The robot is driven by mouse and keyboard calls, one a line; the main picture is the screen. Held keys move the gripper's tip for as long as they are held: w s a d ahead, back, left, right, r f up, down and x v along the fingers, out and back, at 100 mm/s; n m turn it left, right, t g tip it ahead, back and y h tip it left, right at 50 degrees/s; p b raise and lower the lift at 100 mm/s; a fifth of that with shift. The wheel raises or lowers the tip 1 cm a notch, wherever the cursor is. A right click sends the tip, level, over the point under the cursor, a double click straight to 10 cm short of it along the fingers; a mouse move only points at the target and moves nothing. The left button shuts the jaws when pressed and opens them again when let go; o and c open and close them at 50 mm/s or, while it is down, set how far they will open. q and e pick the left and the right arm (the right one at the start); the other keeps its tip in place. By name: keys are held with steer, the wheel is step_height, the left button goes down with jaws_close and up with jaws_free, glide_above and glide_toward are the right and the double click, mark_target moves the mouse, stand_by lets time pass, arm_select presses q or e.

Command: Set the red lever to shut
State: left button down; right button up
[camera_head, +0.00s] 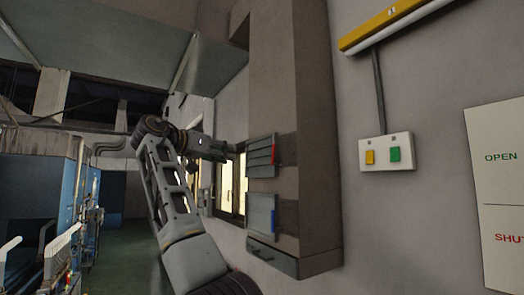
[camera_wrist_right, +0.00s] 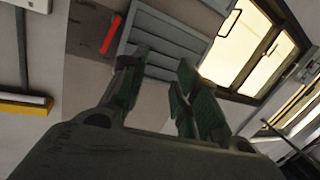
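The red lever (camera_head: 274,151) is a short red bar at the right edge of a grey louvred panel (camera_head: 260,158) on a column. It stands roughly upright in the head view. In the right wrist view the red lever (camera_wrist_right: 111,34) is tilted beside the slats (camera_wrist_right: 165,40), up and left of my fingers. My right gripper (camera_head: 220,150) is just left of the louvred panel. In the right wrist view its green-padded fingers (camera_wrist_right: 161,62) are apart with nothing between them, clear of the lever. My left gripper is in neither view.
A second panel with a blue lever (camera_head: 273,220) is below, over a dark box (camera_head: 272,258). A switch plate (camera_head: 386,153) has yellow and green buttons. A sign (camera_head: 498,190) reads OPEN above and SHUT below, cut off at right. A window (camera_head: 236,185) stands behind my gripper.

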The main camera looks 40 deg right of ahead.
mark_target(273, 149)
steer(key=s+m+g, duration=0.1)
steer(key=m, duration=0.1)
steer(key=s+r+m+g+h, duration=0.1)
steer(key=s+m+g, duration=0.2)
steer(key=s+m, duration=0.1)
steer(key=shift+s+a+r+m+g+h, duration=0.25)
steer(key=shift+a+r+m+g+h, duration=0.05)
steer(key=shift+a+r+g, duration=0.1)
steer(key=shift+d, duration=0.1)
steer(key=s+d+p, duration=0.1)
steer(key=d, duration=1.2)
steer(key=shift+s+d, duration=0.15)
steer(key=shift+d, duration=0.15)
steer(key=shift+c, duration=0.4)
jaws_close()
